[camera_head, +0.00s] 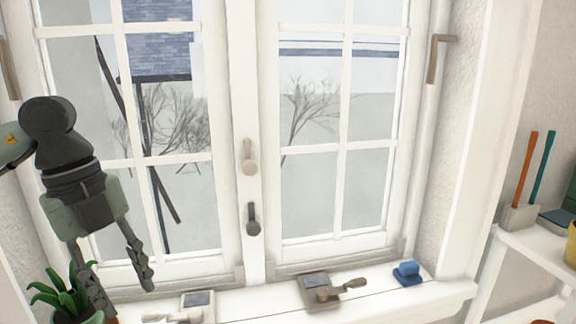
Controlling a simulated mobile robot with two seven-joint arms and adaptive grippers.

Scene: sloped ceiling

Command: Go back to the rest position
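My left gripper (122,290) hangs down in front of the left window pane, above the white sill. Its two fingers are spread apart with nothing visible between them. The fingers overlap the view of a potted green plant (62,292) at the lower left; I cannot tell whether they touch it. My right gripper does not show.
A double window with a light handle (249,158) and a dark handle (253,219) fills the middle. A white shelf (530,242) stands right.

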